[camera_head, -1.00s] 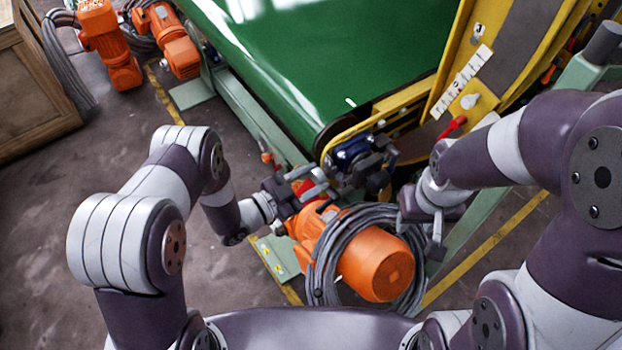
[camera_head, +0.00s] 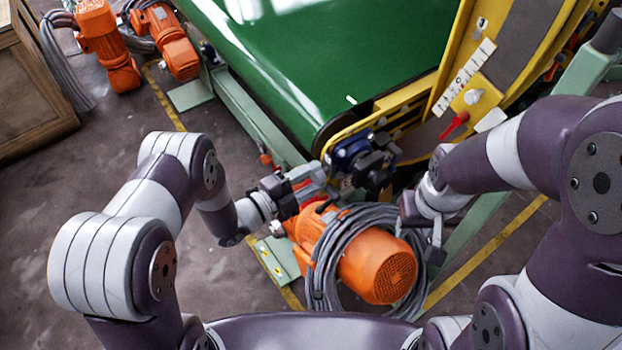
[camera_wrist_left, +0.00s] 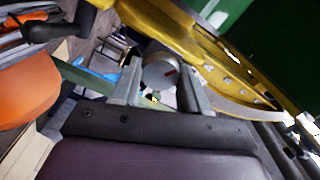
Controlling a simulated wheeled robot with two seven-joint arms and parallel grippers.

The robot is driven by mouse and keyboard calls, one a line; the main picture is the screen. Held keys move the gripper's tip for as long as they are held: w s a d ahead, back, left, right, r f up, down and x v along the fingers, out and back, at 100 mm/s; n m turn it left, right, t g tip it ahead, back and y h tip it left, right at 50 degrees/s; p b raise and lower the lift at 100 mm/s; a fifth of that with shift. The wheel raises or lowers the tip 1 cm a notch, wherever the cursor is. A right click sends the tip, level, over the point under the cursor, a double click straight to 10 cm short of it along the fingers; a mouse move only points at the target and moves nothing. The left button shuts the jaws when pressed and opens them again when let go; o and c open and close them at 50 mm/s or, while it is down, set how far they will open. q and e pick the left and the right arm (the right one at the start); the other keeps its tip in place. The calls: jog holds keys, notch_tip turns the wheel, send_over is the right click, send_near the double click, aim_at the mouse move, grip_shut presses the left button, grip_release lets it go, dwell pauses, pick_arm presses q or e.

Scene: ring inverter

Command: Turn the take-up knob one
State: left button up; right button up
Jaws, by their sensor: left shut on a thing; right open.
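In the head view my left gripper (camera_head: 308,180) is beside the blue block (camera_head: 351,151) at the conveyor's near corner, and the knob is largely hidden there. A dark handle-like part (camera_head: 374,170) is just right of the gripper. My right gripper (camera_head: 424,224) is open, right of the orange motor, apart from the knob.
An orange motor (camera_head: 375,268) wrapped in a grey cable coil (camera_head: 328,262) stands close below both grippers. The green belt (camera_head: 310,60) and yellow frame (camera_head: 455,55) lie beyond. A red lever (camera_head: 454,126) and scale plate (camera_head: 465,77) are at the right.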

pick_arm(q)
jog(key=shift+f+m, duration=0.15)
jog(key=shift+m, duration=0.45)
jog(key=o, duration=1.1)
jog(key=shift+c, duration=0.2)
jog(key=v, duration=1.2)
jog(key=shift+s+a+p, duration=0.2)
jog(key=shift+a+p, duration=0.1)
